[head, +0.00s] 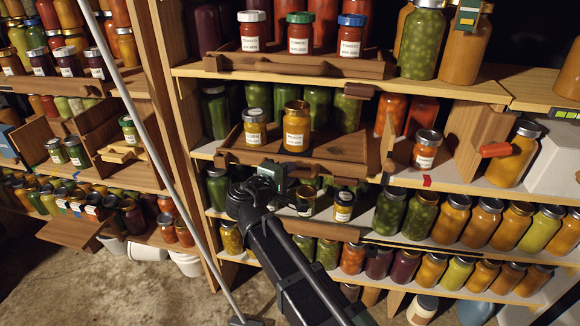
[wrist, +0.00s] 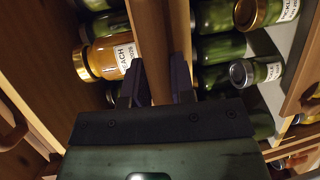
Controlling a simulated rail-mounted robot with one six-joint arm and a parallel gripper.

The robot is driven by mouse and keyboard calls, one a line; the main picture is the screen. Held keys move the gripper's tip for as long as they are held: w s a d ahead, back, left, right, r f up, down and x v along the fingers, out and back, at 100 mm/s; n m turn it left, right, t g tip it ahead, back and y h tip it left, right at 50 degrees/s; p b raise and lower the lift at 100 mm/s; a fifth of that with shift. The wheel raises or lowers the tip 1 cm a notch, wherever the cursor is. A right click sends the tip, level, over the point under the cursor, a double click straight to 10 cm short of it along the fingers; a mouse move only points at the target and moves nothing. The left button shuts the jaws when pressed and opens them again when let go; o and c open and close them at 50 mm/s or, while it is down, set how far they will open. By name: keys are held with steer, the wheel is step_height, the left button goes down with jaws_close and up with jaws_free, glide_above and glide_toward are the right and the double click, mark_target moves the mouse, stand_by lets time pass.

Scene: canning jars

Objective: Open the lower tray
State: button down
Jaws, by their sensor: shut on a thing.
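The lower tray (head: 340,150) is a brown wooden tray on the middle shelf of the right-hand rack. Two amber jars (head: 297,126) with lids stand upright in it, and its right side is bare. My gripper (head: 283,174) is at the tray's front, left of its middle. In the wrist view my gripper (wrist: 157,88) has its two dark fingers on either side of a wooden bar (wrist: 155,40) at the tray's front, shut on it. An amber jar labelled PEACH (wrist: 108,57) shows beside the bar. In the head view my gripper hides the gripped part.
An upper tray (head: 290,68) with several red jars is on the shelf above. Small jars (head: 344,206) stand below the tray front, near my arm. A red handle (head: 495,150) juts out at the right.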

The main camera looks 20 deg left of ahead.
steer(key=s+d, duration=0.1)
steer(key=s, duration=1.6)
steer(key=shift+s+d, duration=0.25)
steer(key=shift+d, duration=0.15)
steer(key=c, duration=1)
jaws_free()
steer(key=p+v, duration=0.2)
steer(key=v, duration=0.9)
steer(key=shift+w+r, duration=0.1)
